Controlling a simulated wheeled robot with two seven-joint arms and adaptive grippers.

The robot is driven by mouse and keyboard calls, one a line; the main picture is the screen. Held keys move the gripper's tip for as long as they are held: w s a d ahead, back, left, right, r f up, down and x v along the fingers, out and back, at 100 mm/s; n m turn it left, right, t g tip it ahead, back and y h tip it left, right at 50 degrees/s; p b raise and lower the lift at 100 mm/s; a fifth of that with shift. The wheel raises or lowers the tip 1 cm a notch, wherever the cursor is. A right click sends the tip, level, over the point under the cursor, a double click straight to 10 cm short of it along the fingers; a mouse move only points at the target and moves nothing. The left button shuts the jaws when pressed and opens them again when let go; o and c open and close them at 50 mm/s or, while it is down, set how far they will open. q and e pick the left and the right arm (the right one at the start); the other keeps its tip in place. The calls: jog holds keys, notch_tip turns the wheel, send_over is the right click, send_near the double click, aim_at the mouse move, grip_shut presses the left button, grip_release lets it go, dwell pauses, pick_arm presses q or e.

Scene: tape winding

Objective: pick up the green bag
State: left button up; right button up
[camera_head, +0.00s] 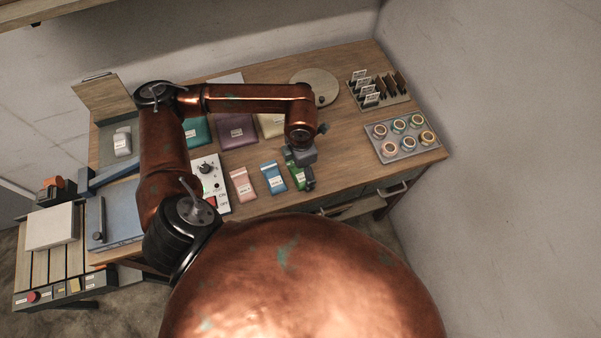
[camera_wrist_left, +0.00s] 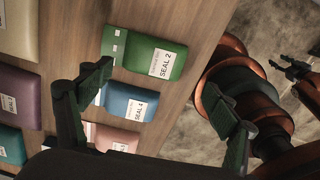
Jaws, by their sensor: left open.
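The green bag (camera_head: 295,173) lies flat on the table at the right end of a row of small bags, partly hidden under my left gripper in the head view. In the left wrist view the green bag (camera_wrist_left: 146,50) shows a white label reading SEAL 2. My left gripper (camera_head: 305,177) is above the bag in the head view. Its two fingers are wide apart in the left wrist view (camera_wrist_left: 165,98), with nothing between them. What looks like my right gripper (camera_wrist_left: 294,70) shows small at the right edge of the left wrist view, its jaws unclear.
A blue bag (camera_head: 273,178) and a pink bag (camera_head: 242,184) lie left of the green one. Behind are larger teal (camera_head: 196,131), purple (camera_head: 238,132) and cream (camera_head: 271,125) pouches. A control box (camera_head: 209,180) and a tray of tape rolls (camera_head: 384,151) flank them.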

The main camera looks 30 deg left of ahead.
aim_at(302, 174)
pick_arm(q)
jog(key=f, duration=0.1)
jog(key=w+f, duration=0.1)
jog(key=f, duration=0.1)
jog(key=shift+w+a+f, duration=0.1)
jog(key=shift+w+f, duration=0.05)
jog(key=shift+w, duration=0.1)
jog(key=shift+s+f, duration=0.15)
jog(key=shift+f, duration=0.6)
jog(key=shift+s, duration=0.15)
jog(key=shift+w+f, duration=0.1)
jog(key=shift+w, duration=0.1)
pick_arm(e)
jog(key=shift+w+r, duration=0.15)
jog(key=shift+w, duration=0.75)
pick_arm(q)
jog(key=shift+s, duration=0.1)
jog(key=c, duration=1.3)
jog(key=shift+o, duration=0.2)
pick_arm(e)
jog(key=shift+s, duration=0.5)
